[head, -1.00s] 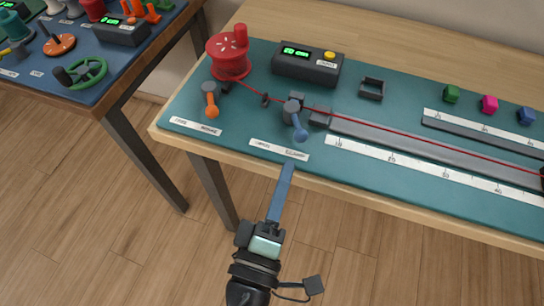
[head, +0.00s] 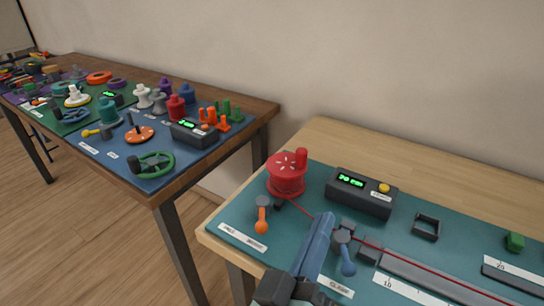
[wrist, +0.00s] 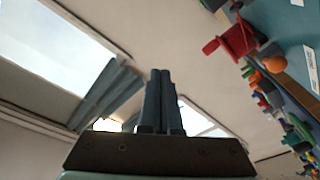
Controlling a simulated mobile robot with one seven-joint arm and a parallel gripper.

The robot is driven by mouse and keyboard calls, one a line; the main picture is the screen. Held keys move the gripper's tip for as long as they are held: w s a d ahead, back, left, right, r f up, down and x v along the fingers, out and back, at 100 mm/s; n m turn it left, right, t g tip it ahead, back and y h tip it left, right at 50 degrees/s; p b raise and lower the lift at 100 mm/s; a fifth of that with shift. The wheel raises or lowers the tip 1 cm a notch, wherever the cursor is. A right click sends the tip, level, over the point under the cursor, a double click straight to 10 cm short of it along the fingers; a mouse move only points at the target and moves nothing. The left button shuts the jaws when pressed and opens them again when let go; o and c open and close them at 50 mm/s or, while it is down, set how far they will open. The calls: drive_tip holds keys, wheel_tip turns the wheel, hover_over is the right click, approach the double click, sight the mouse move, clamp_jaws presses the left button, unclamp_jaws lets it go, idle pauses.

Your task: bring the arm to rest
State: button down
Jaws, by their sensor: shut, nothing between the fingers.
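My gripper (head: 325,222) rises from the bottom of the head view, in front of part of the near bench. Its blue-grey fingers are together and hold nothing. In the wrist view the closed fingers (wrist: 160,100) point up towards the ceiling and windows. The red reel (head: 286,176) stands on the teal mat (head: 320,172), with a red cord running from it to the right. The orange-tipped lever (head: 262,218) and the blue lever (head: 347,258) are on the mat on either side of my gripper.
A dark box with a green display (head: 361,193) and a small black frame (head: 426,228) sit on the near bench. A second table (head: 255,104) at left carries wheels, knobs and reels. A gap separates the tables. The wall behind is bare.

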drive_tip(key=s+a+r+t+y+p, duration=0.1)
drive_tip(key=r+p, duration=0.6)
drive_tip(key=r, duration=1.2)
drive_tip(key=s+a+r+m+t+y+p, duration=0.1)
drive_tip(key=a+r+t+y+p, duration=0.2)
drive_tip(key=r+p, duration=0.5)
drive_tip(key=s+a+r+m+t+y+p, duration=0.1)
drive_tip(key=r+t+y+p, duration=0.3)
drive_tip(key=r, duration=2.6)
drive_tip(key=a+t+p, duration=0.1)
drive_tip(key=t+p, duration=0.1)
drive_tip(key=p, duration=0.2)
drive_tip(key=shift+s+a, duration=0.2)
drive_tip(key=shift+a, duration=0.1)
